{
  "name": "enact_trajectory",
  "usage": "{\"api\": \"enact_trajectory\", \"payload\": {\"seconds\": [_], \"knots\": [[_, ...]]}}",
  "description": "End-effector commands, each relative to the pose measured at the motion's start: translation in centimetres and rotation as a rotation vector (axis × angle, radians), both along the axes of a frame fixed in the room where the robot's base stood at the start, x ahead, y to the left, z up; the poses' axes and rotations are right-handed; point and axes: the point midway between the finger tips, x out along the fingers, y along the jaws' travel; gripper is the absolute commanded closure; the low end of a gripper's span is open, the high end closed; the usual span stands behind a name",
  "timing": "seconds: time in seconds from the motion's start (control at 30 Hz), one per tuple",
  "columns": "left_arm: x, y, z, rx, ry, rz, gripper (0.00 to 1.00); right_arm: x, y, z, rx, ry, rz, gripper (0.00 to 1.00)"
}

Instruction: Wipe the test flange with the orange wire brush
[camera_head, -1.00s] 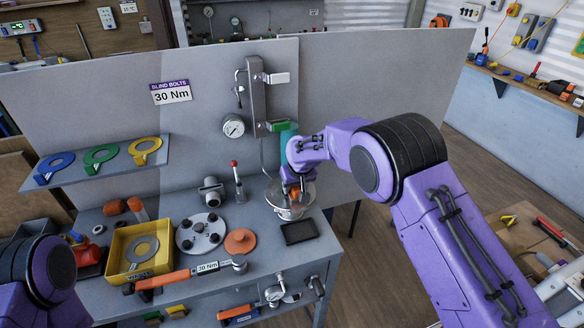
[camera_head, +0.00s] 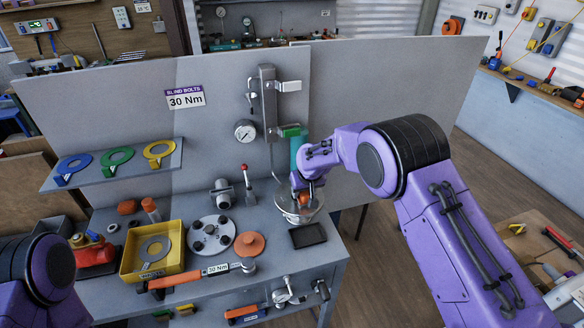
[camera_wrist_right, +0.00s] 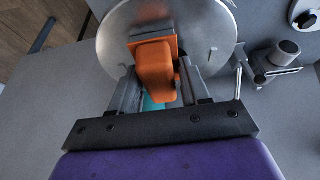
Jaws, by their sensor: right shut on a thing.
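The test flange (camera_head: 314,210) is a round, shiny metal disc on a short body at the bench's right end. It fills the top of the right wrist view (camera_wrist_right: 215,25). My right gripper (camera_head: 304,190) is above it, fingers pointing down. It is shut on the orange wire brush (camera_wrist_right: 155,70), whose orange block shows between the two fingers in the right wrist view. The brush is at the flange face; its bristles are hidden, so I cannot tell whether they touch. My left arm shows at the lower left of the head view, but its gripper is out of view.
A black tray (camera_head: 307,236) lies just in front of the flange. A red-tipped lever (camera_head: 247,185), a bolted grey disc (camera_head: 198,246), an orange disc (camera_head: 249,245) and a yellow bin (camera_head: 127,265) stand to the left. A gauge (camera_head: 245,131) hangs on the panel behind.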

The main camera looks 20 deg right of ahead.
Motion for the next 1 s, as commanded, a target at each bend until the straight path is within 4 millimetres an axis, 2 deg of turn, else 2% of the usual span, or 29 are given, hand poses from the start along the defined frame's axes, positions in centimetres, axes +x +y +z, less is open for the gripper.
{"api": "enact_trajectory", "payload": {"seconds": [0.1,0.23,0.63,0.8,1.0], "knots": [[0.0,0.0,0.9,-0.001,0.001,0.000,0.60,0.0,-0.1,2.3,0.000,-0.004,-0.001,0.82],[0.0,0.0,1.6,-0.001,0.001,0.000,0.60,-0.1,-0.2,3.4,0.000,-0.002,-0.003,0.82],[0.0,0.0,1.2,-0.001,0.001,0.000,0.60,-0.2,-0.8,6.8,0.001,-0.004,-0.013,0.82],[0.0,0.0,1.2,-0.001,0.001,0.000,0.60,-0.3,-0.9,7.8,0.000,-0.003,-0.014,0.82],[0.0,0.0,1.2,-0.001,0.001,0.000,0.60,-0.3,-1.0,8.0,0.001,-0.002,-0.015,0.82]]}}
